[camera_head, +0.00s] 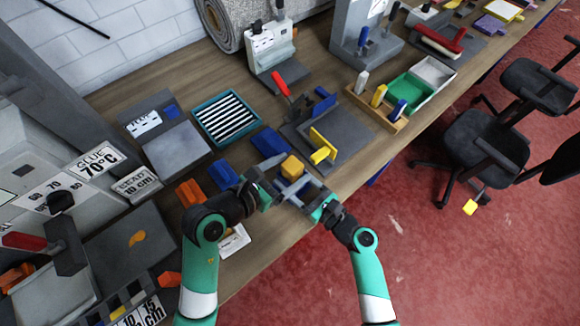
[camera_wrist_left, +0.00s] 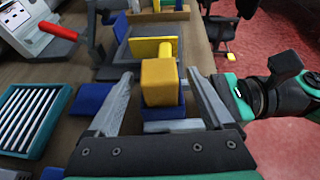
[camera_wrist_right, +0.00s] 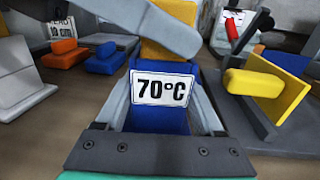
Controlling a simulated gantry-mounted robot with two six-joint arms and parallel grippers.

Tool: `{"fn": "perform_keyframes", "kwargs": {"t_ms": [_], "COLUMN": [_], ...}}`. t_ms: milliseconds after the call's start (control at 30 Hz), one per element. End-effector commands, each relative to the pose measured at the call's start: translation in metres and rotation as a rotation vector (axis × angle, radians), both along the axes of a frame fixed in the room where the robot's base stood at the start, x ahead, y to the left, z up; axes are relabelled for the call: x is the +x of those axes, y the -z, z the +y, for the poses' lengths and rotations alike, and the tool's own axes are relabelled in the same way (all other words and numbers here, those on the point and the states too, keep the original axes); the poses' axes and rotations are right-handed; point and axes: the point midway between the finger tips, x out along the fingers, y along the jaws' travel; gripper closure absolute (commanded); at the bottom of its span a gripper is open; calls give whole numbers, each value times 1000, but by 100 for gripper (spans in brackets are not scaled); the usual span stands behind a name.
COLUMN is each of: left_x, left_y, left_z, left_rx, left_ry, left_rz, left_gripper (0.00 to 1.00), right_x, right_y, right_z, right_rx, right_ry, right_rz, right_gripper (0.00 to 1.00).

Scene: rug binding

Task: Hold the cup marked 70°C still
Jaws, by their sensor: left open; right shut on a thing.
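The blue cup marked 70°C (camera_wrist_right: 160,120) stands between the fingers of my right gripper (camera_wrist_right: 160,105), which is shut on it. Its white label faces the right wrist camera. The cup also shows in the left wrist view (camera_wrist_left: 165,114). A yellow block (camera_wrist_left: 159,80) rises out of the cup's top; its lower part is hidden. It also shows in the head view (camera_head: 292,166). My left gripper (camera_wrist_left: 160,88) is open, with one finger on each side of the yellow block. Gaps show between those fingers and the block.
Blue blocks (camera_head: 268,141) and an orange block (camera_head: 189,193) lie to the left. A teal tray of striped rods (camera_head: 226,119) is behind them. A grey fixture with a yellow handle (camera_head: 322,146) stands just beyond the cup. The bench's front edge is close by.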

Motion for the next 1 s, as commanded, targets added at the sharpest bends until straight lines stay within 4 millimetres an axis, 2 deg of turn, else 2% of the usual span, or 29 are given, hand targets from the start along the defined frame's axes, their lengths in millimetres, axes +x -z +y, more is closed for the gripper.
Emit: {"fn": "perform_keyframes", "kwargs": {"t_ms": [267, 733, 800, 833, 1000], "left_x": [2, 2, 2, 2, 2], "left_y": [1, 1, 1, 1, 0], "left_z": [-1, -1, -1, -1, -1], "left_rx": [0, 0, 0, 0, 0], "left_ry": [-1, -1, -1, -1, -1], "left_rz": [-1, -1, -1, -1, -1], "left_gripper": [15, 98, 100, 54, 84], "right_x": [0, 0, 0, 0, 0], "right_y": [0, 0, 0, 0, 0], "right_z": [0, 0, 0, 0, 0], "right_rx": [0, 0, 0, 0, 0], "right_ry": [1, 0, 0, 0, 0], "right_rz": [0, 0, 0, 0, 0], "right_gripper": [100, 100, 100, 100, 100]}}
